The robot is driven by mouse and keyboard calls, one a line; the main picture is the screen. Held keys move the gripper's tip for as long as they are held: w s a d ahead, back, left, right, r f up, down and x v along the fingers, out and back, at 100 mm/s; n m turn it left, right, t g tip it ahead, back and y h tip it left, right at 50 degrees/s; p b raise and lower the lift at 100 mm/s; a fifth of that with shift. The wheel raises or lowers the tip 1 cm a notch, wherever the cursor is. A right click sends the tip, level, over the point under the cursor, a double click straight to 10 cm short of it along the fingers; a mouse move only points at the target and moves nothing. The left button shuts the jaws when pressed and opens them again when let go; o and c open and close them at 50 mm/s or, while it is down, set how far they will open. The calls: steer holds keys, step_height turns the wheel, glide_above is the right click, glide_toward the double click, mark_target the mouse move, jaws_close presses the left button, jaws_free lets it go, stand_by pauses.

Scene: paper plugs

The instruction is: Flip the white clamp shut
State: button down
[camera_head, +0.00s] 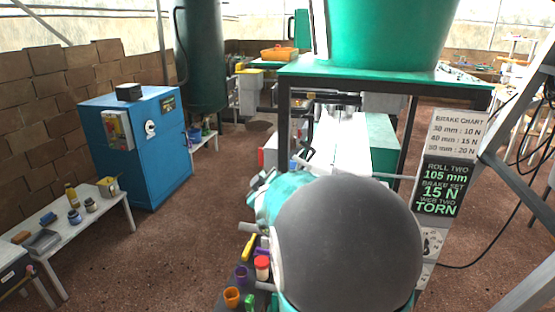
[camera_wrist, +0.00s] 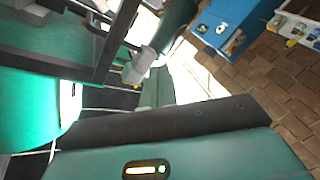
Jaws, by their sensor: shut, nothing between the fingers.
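I cannot pick out the white clamp for certain in either view. In the head view, the large grey dome and teal links of my own arm cover the lower middle and may hide it. A white paper sheet (camera_head: 345,138) lies under the green-topped stand, beyond my arm. In the wrist view, my gripper (camera_wrist: 165,123) shows as a dark bar above a teal body across the bottom; it is shut and empty. A small pale grey block (camera_wrist: 139,66) stands beyond it, apart from the bar as far as I can tell; I cannot tell what it is.
A green tub (camera_head: 388,45) sits on the dark-legged stand (camera_head: 385,78). A blue cabinet (camera_head: 140,145) and a low bench (camera_head: 85,222) stand left. Cups, including an orange one (camera_head: 231,297), are close below. A sign post (camera_head: 445,165) and slanted beams stand right. Brown floor is open left of centre.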

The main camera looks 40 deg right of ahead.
steer(key=d+n+t+h, duration=0.1)
steer(key=d+h, duration=0.2)
steer(key=d, duration=0.3)
steer(key=shift+d+n, duration=0.25)
steer(key=shift+n, duration=0.15)
steer(key=shift+w+f, duration=0.1)
steer(key=shift+w, duration=0.05)
steer(key=x, duration=1)
steer(key=shift+s+d+f, duration=0.45)
steer(key=shift+s+d, duration=0.05)
steer(key=shift+s, duration=0.2)
steer(key=shift+s+d+f, duration=0.45)
steer(key=shift+s, duration=0.3)
steer(key=shift+w, duration=0.1)
